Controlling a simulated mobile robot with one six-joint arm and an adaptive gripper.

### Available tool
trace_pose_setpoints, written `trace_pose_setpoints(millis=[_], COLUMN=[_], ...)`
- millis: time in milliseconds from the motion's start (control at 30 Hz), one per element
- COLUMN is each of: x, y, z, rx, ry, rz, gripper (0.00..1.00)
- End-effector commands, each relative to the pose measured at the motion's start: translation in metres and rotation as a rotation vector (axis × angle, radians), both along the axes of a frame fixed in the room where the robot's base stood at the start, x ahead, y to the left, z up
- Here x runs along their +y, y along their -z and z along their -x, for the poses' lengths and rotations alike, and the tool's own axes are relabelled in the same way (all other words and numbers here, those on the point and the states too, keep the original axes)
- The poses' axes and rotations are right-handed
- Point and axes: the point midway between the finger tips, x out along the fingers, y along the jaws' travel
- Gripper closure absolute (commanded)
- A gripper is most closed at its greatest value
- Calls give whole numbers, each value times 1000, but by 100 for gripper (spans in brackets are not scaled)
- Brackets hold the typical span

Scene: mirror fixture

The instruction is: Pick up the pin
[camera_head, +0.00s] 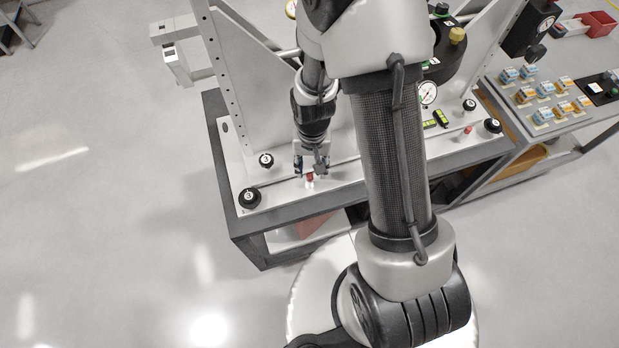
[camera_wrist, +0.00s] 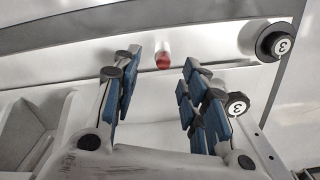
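A small pin with a red head and a pale body (camera_head: 309,179) is on the light plate of the fixture, near its front edge. In the wrist view the pin (camera_wrist: 162,58) shows just beyond the fingertips, in line with the gap between them. My gripper (camera_head: 311,168) points down at the plate beside the pin. In the wrist view my gripper (camera_wrist: 163,70) is open, with blue-padded fingers apart and nothing between them. I cannot tell exactly how high the fingertips are above the plate.
Black knobs marked 3 stand on the plate at the left (camera_head: 250,198) and behind it (camera_head: 266,160). A tall perforated plate (camera_head: 245,75) rises behind my gripper. Another small red piece (camera_head: 468,129) is at the right. A panel with blue and orange switches (camera_head: 545,90) is farther right.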

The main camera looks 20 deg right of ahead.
Motion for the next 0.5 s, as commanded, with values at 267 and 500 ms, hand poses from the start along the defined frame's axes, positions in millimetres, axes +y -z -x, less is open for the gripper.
trace_pose_setpoints(millis=[267,500], x=[3,4], y=[30,54], z=[-5,-7], rx=[2,0], ry=[-1,-1], rz=[0,0], gripper=[60,60])
